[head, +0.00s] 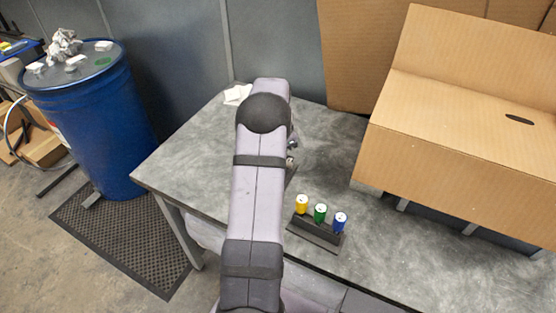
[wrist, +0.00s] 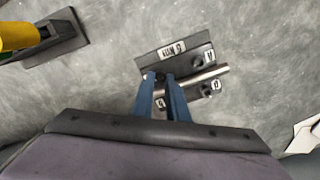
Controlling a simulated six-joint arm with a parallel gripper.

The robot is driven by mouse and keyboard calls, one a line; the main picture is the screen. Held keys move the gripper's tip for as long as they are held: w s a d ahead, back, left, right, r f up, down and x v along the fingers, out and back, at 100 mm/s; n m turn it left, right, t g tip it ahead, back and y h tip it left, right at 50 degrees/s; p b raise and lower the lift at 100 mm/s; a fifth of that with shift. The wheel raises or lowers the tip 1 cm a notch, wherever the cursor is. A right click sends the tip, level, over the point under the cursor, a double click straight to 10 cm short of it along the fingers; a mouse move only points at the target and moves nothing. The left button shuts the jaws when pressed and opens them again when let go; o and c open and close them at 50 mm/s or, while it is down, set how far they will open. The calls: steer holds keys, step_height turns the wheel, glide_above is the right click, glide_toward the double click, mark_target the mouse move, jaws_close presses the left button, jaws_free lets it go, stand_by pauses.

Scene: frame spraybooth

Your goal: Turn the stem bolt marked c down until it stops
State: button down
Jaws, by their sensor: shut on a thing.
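A dark block (wrist: 143,66) with a white lettered plate (wrist: 173,50) lies on the grey table in the wrist view, and a silver stem (wrist: 208,76) crosses it. Small white tags mark spots around the stem: one at the upper right (wrist: 210,55), one at the lower right (wrist: 215,85) and one by the fingers (wrist: 160,103). The letters are too small or turned to read surely. My gripper (wrist: 160,80) has its two blue fingers shut on a small dark bolt head at the left end of the stem. Whether this bolt is c I cannot tell. My arm hides the gripper in the head view.
A dark stand (head: 315,234) holds a yellow (head: 302,204), a green (head: 320,213) and a blue (head: 340,222) cylinder. A large cardboard box (head: 450,150) fills the right side of the table (head: 185,150). A blue drum (head: 95,120) stands left on the floor.

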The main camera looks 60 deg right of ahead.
stand_by(0.4)
steer(key=c, duration=1.7)
jaws_free()
steer(key=shift+c, duration=0.2)
step_height(320, 180, up, 7)
steer(key=b, duration=0.2)
steer(key=shift+r, duration=0.15)
